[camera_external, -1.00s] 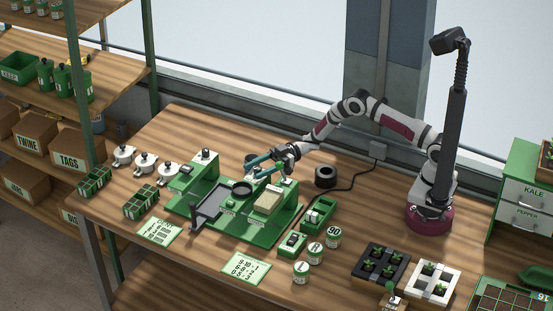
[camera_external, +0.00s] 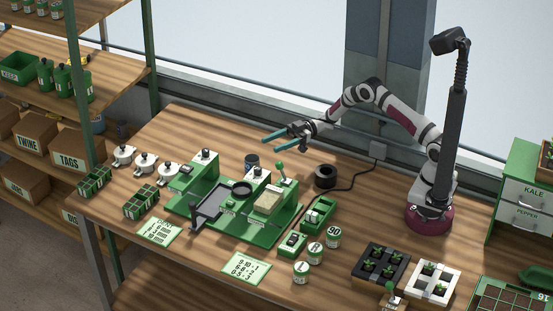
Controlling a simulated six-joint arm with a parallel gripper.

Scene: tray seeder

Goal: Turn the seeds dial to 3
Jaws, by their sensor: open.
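The green tray seeder (camera_external: 259,239) stands in the middle of the bench. It bears a black knob on a white plate (camera_external: 205,154) at its back left and another dark knob (camera_external: 258,173) near its back middle. Their labels and pointer settings are too small to read, so I cannot tell which is the seeds dial or where it points. A lever with a green ball (camera_external: 280,167) stands at the back right of the seeder. My gripper (camera_external: 267,145) is open and empty, its teal fingers raised in the air behind the seeder, apart from the knobs.
A dark cup (camera_external: 251,161) and a black roll (camera_external: 325,177) stand behind the seeder. A number card (camera_external: 246,268) lies in front. Small jars (camera_external: 316,252) and seedling trays (camera_external: 433,284) are at right.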

